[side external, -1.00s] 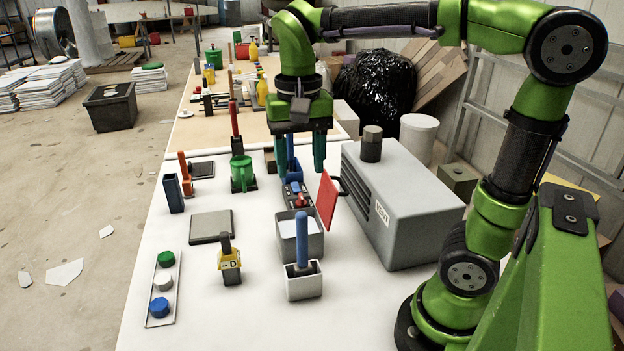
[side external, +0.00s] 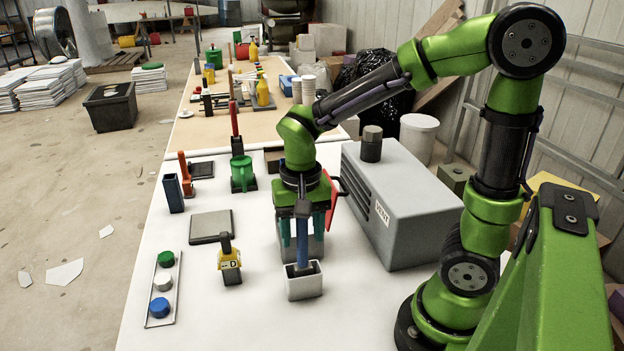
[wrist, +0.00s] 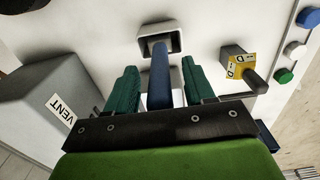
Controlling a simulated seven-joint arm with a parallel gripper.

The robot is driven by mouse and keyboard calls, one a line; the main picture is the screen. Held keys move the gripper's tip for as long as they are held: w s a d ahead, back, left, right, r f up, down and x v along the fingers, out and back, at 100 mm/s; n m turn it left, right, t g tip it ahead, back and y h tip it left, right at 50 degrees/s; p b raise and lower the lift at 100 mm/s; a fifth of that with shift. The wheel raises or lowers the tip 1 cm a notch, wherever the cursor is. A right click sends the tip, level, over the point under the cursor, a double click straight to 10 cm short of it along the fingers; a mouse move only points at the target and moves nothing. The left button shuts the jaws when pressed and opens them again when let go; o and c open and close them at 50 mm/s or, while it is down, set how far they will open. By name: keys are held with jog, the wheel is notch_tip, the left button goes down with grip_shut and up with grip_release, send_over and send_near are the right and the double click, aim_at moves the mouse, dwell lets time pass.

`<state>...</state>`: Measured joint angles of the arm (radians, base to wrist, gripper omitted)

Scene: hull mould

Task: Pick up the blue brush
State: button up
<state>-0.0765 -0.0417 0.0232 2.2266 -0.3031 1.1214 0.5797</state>
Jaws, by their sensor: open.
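A blue handle (side external: 302,245), which looks like the blue brush, stands upright in a small white holder (side external: 305,286) at the front of the table. Its lower end is hidden in the holder. My gripper (side external: 301,238) is open and points down at the handle, with its top hidden by the gripper. In the wrist view the blue handle (wrist: 160,78) shows between the two green fingers (wrist: 160,88), with a gap on each side. The white holder (wrist: 143,33) lies beyond the fingertips.
A grey VENT box (side external: 400,210) stands close on the right. A grey bin (side external: 315,246) is just behind the holder.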

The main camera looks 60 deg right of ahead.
jog(key=shift+f, duration=0.15)
grip_shut()
